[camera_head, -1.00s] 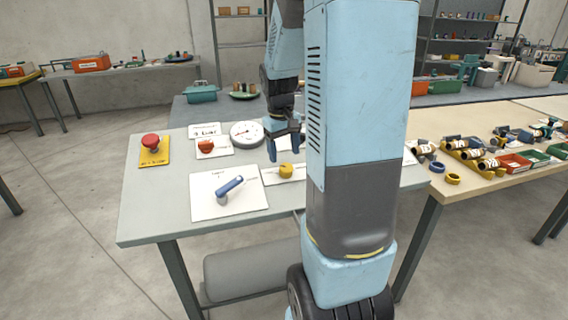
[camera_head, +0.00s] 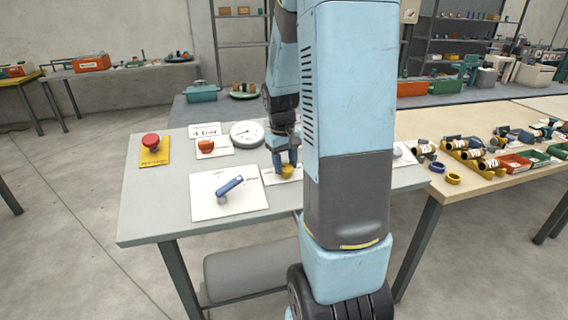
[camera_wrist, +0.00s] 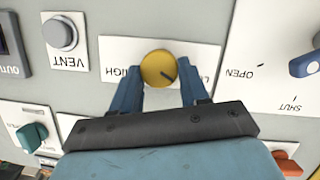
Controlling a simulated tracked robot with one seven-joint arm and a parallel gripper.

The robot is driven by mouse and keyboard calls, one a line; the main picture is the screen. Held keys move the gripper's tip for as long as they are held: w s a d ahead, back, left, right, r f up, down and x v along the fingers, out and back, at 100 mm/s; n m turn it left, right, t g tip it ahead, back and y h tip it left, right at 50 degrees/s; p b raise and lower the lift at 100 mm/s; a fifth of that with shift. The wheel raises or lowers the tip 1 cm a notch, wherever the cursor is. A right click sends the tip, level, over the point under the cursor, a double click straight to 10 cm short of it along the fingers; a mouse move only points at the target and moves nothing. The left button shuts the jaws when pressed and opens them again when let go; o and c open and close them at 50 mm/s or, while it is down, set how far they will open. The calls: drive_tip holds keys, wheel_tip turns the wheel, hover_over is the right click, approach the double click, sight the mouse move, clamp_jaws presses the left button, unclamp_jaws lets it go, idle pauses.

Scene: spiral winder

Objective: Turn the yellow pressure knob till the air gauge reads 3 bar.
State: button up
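The yellow pressure knob (camera_head: 287,170) stands on a white card on the grey bench. In the wrist view the knob (camera_wrist: 158,68) shows a dark line pointing to the lower right, between the words HIGH and a partly covered L word. My gripper (camera_head: 284,163) is lowered at the knob. In the wrist view its two blue fingers (camera_wrist: 160,85) are apart, one on each side of the knob, with small gaps showing. The round white air gauge (camera_head: 247,133) lies behind; its needle is too small to read. A card (camera_head: 206,130) beside it seems to read 4 bar.
A blue lever (camera_head: 230,186) lies on a card left of the knob, marked OPEN and SHUT. An orange knob (camera_head: 206,146) and a red button (camera_head: 151,141) stand further left. A grey VENT button (camera_wrist: 60,33) is near in the wrist view.

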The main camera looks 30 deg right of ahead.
drive_tip(key=c, duration=0.4)
drive_tip(key=shift+a, duration=0.25)
drive_tip(key=shift+c, duration=0.7)
drive_tip(key=shift+d, duration=0.2)
drive_tip(key=shift+m, duration=0.3)
drive_tip(key=m, duration=0.1)
drive_tip(key=m+y, duration=0.1)
drive_tip(key=m, duration=0.1)
drive_tip(key=shift+d+m, duration=0.2)
drive_tip(key=shift+m, duration=0.1)
drive_tip(key=m, duration=0.2)
drive_tip(key=m+t+y, duration=0.1)
drive_tip(key=m, duration=0.1)
drive_tip(key=shift+s+d+y, duration=0.1)
drive_tip(key=shift+y, duration=0.2)
drive_tip(key=shift+m+t, duration=0.3)
drive_tip(key=shift+m, duration=1.2)
drive_tip(key=shift+y, duration=0.3)
